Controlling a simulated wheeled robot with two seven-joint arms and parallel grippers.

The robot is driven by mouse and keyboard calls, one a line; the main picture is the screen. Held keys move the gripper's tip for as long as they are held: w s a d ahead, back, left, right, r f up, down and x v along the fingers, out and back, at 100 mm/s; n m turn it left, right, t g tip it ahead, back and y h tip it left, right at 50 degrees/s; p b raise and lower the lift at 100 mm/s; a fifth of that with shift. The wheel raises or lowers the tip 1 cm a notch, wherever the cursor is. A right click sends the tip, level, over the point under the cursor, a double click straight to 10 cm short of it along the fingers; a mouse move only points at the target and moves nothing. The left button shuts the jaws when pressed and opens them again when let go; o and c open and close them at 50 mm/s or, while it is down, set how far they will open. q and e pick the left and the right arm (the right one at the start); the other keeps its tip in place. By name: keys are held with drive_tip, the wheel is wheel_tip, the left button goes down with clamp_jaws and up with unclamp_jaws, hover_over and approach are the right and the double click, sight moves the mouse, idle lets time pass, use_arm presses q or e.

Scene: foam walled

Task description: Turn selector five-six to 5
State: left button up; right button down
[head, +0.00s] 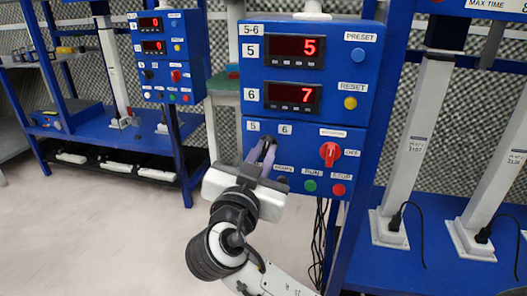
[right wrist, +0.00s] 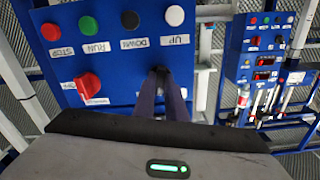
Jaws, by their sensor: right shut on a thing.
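Which way the selector points cannot be told. My left gripper is not in view.
On the same panel are a red rotary switch (head: 330,153), a green RUN button (head: 310,185) and a red STOP button (head: 339,190), close right of my gripper. Blue PRESET (head: 358,54) and yellow RESET (head: 350,103) buttons are above. Another control box (head: 168,57) stands at the back left.

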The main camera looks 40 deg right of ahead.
drive_tip(key=shift+n+p, duration=0.3)
drive_tip(key=shift+n, duration=0.3)
drive_tip(key=n+p, duration=0.3)
drive_tip(key=n, duration=0.1)
drive_tip(key=shift+n+p, duration=0.9)
drive_tip(key=shift+n, duration=0.2)
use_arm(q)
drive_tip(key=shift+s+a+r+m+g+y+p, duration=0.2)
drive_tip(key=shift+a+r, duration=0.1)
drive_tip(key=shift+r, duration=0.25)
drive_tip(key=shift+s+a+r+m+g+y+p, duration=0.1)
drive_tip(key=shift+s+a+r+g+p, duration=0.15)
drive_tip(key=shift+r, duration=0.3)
use_arm(e)
drive_tip(key=shift+n, duration=0.6)
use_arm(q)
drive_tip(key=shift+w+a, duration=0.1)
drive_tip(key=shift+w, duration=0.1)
use_arm(e)
drive_tip(key=shift+f, duration=0.1)
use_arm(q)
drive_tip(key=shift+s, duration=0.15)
use_arm(e)
drive_tip(key=c, duration=1.8)
unclamp_jaws()
